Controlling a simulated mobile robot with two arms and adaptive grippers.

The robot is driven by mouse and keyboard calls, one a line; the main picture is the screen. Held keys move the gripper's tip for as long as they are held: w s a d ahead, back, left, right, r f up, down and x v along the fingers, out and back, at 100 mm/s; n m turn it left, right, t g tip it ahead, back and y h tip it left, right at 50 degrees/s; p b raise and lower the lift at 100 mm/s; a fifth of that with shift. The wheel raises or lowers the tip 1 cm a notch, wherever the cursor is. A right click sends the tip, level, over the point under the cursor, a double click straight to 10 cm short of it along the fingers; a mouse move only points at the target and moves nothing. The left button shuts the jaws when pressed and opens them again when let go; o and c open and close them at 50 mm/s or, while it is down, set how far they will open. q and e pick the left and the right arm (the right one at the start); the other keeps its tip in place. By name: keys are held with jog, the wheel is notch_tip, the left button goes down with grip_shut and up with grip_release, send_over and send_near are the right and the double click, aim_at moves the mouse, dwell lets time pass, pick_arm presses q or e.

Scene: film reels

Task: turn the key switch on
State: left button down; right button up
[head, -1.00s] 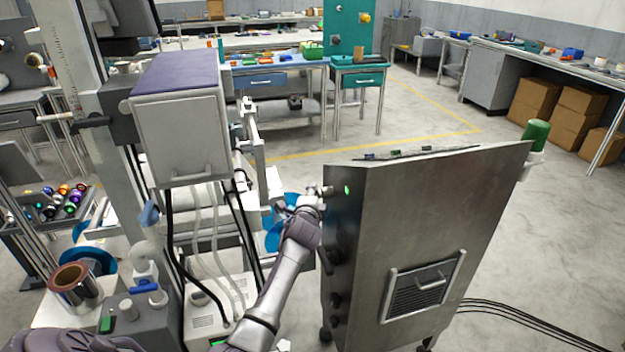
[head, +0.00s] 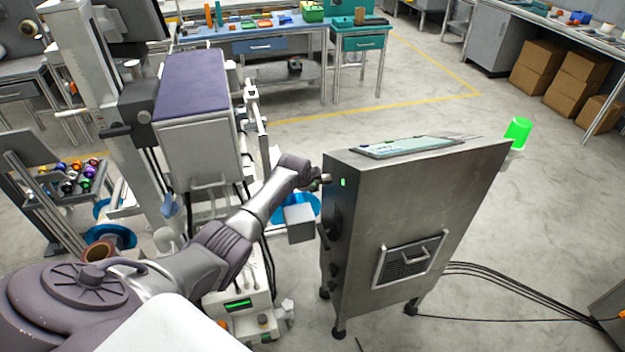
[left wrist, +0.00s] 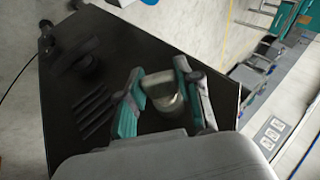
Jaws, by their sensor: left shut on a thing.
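The steel cabinet (head: 430,190) stands right of centre in the head view, with a small lit green lamp (head: 343,183) near its upper left edge. My left gripper (head: 318,180) reaches the upper part of the cabinet's left side. In the left wrist view, its teal-padded fingers (left wrist: 160,70) are shut on a rounded metal key switch (left wrist: 167,92) against the dark panel (left wrist: 85,75). The gripper hides the key switch in the head view, and its exact turn angle is unclear. A beacon (head: 518,132) at the cabinet's far right corner glows bright green. My right gripper is not in view.
A machine with a purple-topped box (head: 195,85) stands left of the cabinet. Blue reels (head: 305,207) sit low behind my left arm. Black cables (head: 520,295) run over the floor at right. Open floor lies behind the cabinet.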

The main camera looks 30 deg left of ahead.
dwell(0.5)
pick_arm(q)
jog(key=c, duration=0.8)
grip_release()
jog(key=shift+o, duration=0.2)
jog(key=v, duration=1.2)
jog(key=shift+w+a, duration=0.2)
jog(key=shift+r, duration=0.15)
